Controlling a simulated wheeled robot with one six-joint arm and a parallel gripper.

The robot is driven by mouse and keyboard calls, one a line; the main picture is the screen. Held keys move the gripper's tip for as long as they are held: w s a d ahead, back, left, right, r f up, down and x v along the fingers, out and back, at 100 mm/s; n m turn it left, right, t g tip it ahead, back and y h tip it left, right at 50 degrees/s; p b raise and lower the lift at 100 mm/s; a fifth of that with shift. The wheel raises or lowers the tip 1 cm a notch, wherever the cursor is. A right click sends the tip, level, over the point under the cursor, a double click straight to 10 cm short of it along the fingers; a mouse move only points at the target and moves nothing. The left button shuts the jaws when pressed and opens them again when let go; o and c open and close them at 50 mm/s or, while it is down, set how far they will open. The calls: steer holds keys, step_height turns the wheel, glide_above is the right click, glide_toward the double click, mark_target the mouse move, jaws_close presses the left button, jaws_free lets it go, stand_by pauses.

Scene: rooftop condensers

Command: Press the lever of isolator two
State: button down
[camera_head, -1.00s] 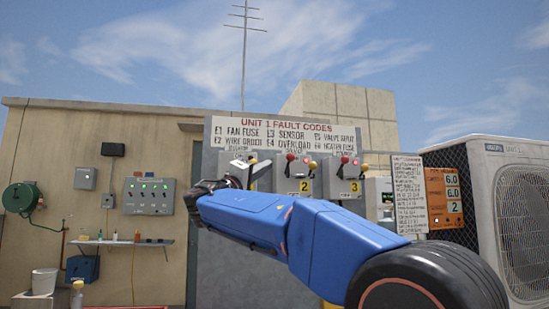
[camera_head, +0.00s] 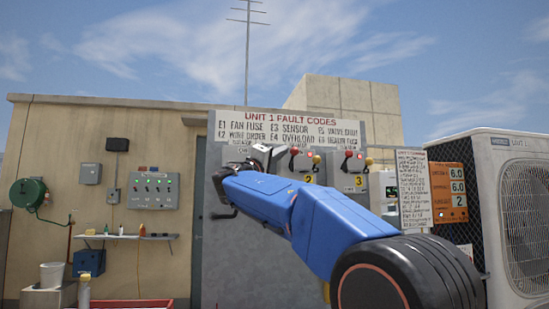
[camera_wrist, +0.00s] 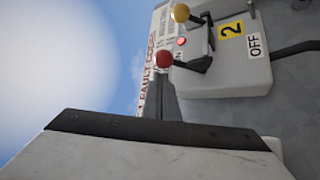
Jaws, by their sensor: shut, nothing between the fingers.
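Isolator two is a grey box with a yellow "2" label (camera_wrist: 231,29) and an "OFF" label, large and rotated in the wrist view. My gripper (camera_head: 262,153) is shut and empty, just left of the box. Its pale, dark-edged end (camera_wrist: 150,140) fills the lower wrist view, apart from the red knob.
Isolator three (camera_head: 350,174) is just right, with similar knobs. The fault code sign (camera_head: 290,130) is above. A condenser unit (camera_head: 510,200) stands at the right. A shelf (camera_head: 125,237) and control box (camera_head: 153,190) are on the left wall.

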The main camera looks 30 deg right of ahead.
steer(key=shift+x, duration=1.05)
steer(key=shift+s+f+m+h, duration=0.2)
steer(key=shift+f+m+h, duration=0.15)
steer(key=shift+m+h, duration=0.25)
steer(key=shift+f+m+g+h, duration=0.9)
steer(key=shift+f+m+g, duration=0.95)
steer(key=shift+f+m, duration=0.4)
steer(key=shift+f+m+g+h, duration=0.9)
steer(key=shift+f+m+g, duration=0.95)
steer(key=shift+f+m, duration=0.4)
steer(key=shift+f, duration=0.25)
steer(key=shift+w, duration=0.1)
steer(key=w+a+f, duration=0.4)
steer(key=a+f, duration=0.2)
steer(key=shift+f, duration=0.35)
